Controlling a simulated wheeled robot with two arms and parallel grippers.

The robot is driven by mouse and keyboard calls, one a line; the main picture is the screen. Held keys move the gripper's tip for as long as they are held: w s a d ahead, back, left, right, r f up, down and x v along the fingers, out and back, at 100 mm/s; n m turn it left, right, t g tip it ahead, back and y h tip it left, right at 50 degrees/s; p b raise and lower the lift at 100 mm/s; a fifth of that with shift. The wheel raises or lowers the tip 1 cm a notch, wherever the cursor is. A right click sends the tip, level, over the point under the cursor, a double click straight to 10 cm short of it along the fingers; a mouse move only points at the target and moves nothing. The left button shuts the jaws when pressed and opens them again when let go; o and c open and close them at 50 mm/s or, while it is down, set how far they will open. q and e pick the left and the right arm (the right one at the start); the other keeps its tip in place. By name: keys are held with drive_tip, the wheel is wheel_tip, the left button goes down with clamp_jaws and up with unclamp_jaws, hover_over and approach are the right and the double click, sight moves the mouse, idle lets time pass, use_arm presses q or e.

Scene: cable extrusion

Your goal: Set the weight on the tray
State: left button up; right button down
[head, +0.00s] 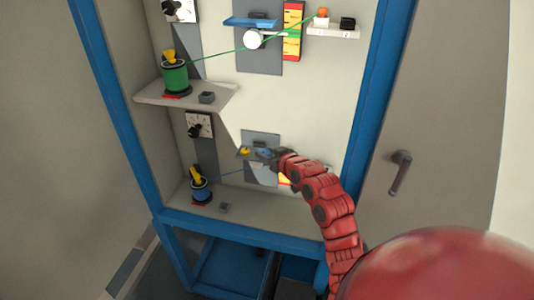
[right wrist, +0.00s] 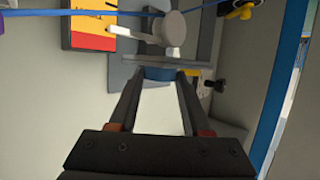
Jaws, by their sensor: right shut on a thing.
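My right gripper (head: 272,154) reaches into the lower bay of the blue-framed cabinet. In the right wrist view my right gripper (right wrist: 160,76) has both fingers closed on a small blue piece, which I take to be the weight (right wrist: 159,73). The weight is mostly hidden by the fingertips. It is right beside a thin grey ledge, apparently the tray (right wrist: 150,61); I cannot tell whether they touch. In the head view this area is small, with a blue piece (head: 264,152) at the fingertips. My left gripper is not in view.
A blue spool (head: 201,190) with a blue cable stands on the lower shelf, near a dial (head: 198,126). Above are a green spool (head: 175,75) and a blue tray (head: 250,22). A round grey wheel (right wrist: 174,28) and the blue cable are close to the fingertips.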

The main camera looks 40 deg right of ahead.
wheel_tip(320, 180, down, 4)
drive_tip(key=b, duration=0.3)
idle(0.3)
drive_tip(key=shift+c, duration=1.4)
unclamp_jaws()
drive_tip(key=shift+s, duration=0.1)
drive_tip(key=v, duration=1.7)
